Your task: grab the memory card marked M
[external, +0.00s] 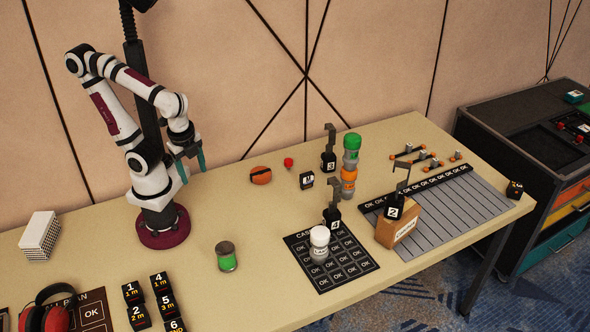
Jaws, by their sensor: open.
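A small black piece with a white label (306,180) lies on the table near the middle. Its mark is too small to read for certain, though it may be an M. My gripper (191,167) hangs above the table at the left, well apart from this piece, with its teal fingers pointing down. It is open and nothing shows between the fingers.
An orange item (261,175) and a small red ball (288,162) lie between my gripper and the black piece. Hook stand 3 (328,160) and stacked green and orange cylinders (351,160) stand to its right. A white bottle (319,243) stands on a black grid mat (360,265).

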